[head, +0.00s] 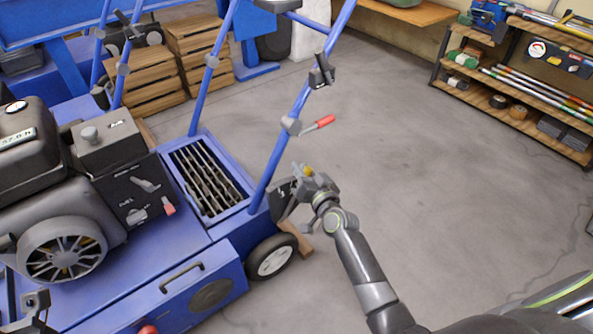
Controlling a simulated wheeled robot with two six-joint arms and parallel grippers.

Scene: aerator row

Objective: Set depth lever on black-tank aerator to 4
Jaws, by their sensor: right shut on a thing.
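The aerator (195,238) with a black tank (20,140) on its engine fills the left of the head view. It has a blue body and a blue handle frame. A dark plate (281,190) sits at its rear right side, above the wheel. My right gripper (298,182) is at this plate, shut on the depth lever, whose yellow knob (308,171) shows at the jaws. The rest of the lever is hidden by the gripper. The scale marks and the lever's setting are too small to read.
A red-tipped lever (320,122) sticks out from the handle frame above my right gripper. A wheel (271,260) is just below it. Wooden crates (197,50) and other blue machines stand behind. A shelf (520,95) stands at the back right. The floor (420,170) between is clear.

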